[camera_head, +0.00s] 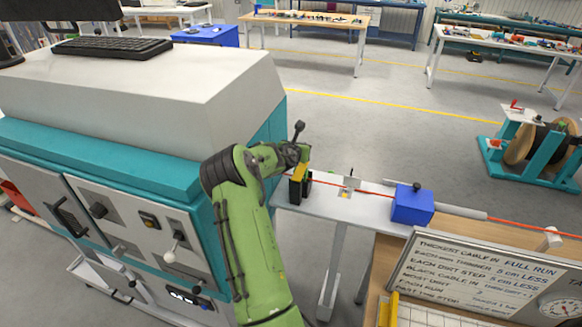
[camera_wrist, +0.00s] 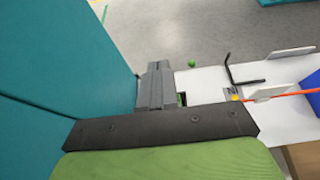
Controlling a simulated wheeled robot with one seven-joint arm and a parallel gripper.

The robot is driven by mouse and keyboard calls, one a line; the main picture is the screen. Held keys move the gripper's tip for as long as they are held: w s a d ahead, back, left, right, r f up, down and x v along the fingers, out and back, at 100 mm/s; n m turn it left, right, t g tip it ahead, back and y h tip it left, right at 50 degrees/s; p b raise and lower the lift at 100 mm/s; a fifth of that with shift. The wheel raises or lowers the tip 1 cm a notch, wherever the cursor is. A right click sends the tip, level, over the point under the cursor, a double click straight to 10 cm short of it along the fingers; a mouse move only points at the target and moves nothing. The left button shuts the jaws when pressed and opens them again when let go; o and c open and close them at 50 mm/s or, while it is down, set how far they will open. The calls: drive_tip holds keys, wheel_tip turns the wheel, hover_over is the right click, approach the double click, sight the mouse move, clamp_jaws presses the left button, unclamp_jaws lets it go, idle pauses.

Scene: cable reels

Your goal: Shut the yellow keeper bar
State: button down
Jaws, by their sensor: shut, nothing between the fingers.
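A yellow bar-shaped piece (camera_head: 300,172), which looks like the keeper bar, shows in the head view on top of a black guide block (camera_head: 296,190) at the left end of the narrow white table. It looks tilted; whether it is open or shut is not clear. My gripper (camera_head: 296,153) is right above it and partly hides it; I cannot tell whether they touch. In the wrist view my gripper (camera_wrist: 157,85) has its grey fingers together, with nothing between them. The yellow bar is not clearly visible there.
The teal and grey machine (camera_head: 150,100) stands close on the left. A red cable (camera_head: 375,190) runs along the white table (camera_head: 330,200) through a blue box (camera_head: 412,204). A black bent rod (camera_wrist: 236,78) stands near the fingers. A sign board (camera_head: 480,275) is at the lower right.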

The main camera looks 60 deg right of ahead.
drive_tip(key=x, duration=0.1)
drive_tip(key=b+x, duration=0.1)
drive_tip(key=x, duration=0.1)
drive_tip(key=shift+f, duration=0.4)
drive_tip(key=shift+w+d+f+b, duration=0.2)
drive_tip(key=shift+d+f+b, duration=0.75)
drive_tip(key=shift+d+f, duration=0.35)
drive_tip(key=shift+a, duration=0.1)
drive_tip(key=b+v, duration=0.1)
drive_tip(key=v, duration=1.4)
drive_tip(key=shift+a, duration=0.3)
